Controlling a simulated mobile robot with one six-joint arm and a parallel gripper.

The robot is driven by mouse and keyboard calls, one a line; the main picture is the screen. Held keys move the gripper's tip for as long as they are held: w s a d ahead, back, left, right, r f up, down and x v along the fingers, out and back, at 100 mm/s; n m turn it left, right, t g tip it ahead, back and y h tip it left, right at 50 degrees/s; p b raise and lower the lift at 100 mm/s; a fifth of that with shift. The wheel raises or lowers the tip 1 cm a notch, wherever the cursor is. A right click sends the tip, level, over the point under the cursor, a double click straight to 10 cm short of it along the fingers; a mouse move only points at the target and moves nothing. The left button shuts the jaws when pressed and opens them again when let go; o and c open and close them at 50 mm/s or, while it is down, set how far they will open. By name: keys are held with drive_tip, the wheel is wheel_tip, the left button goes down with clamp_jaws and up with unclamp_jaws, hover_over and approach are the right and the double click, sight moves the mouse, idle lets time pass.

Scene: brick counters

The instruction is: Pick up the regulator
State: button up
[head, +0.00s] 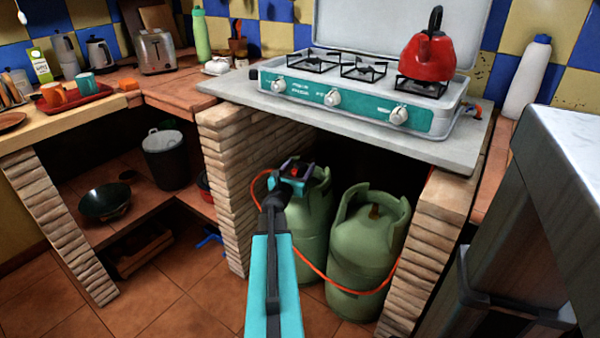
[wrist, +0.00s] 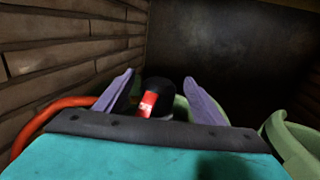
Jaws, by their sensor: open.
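The regulator (wrist: 149,101), black with a red band, sits on top of the left green gas bottle (head: 313,225). My gripper (wrist: 160,84) is open, with its two purple fingers on either side of the regulator. In the wrist view the regulator lies between the fingers, with gaps to both; its lower part is hidden by my gripper's body. In the head view my gripper (head: 296,166) is above the left bottle's collar and hides most of the regulator. An orange hose (head: 318,268) loops around the bottles.
A second green bottle (head: 366,250) stands close on the right. A brick pillar (head: 225,175) is close on the left, another brick pillar (head: 436,235) on the right. The grey slab (head: 380,140) with the stove (head: 365,100) and red kettle (head: 428,57) is overhead.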

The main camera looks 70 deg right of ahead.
drive_tip(key=shift+d, duration=0.5)
drive_tip(key=shift+c, duration=0.3)
drive_tip(key=c, duration=1.4)
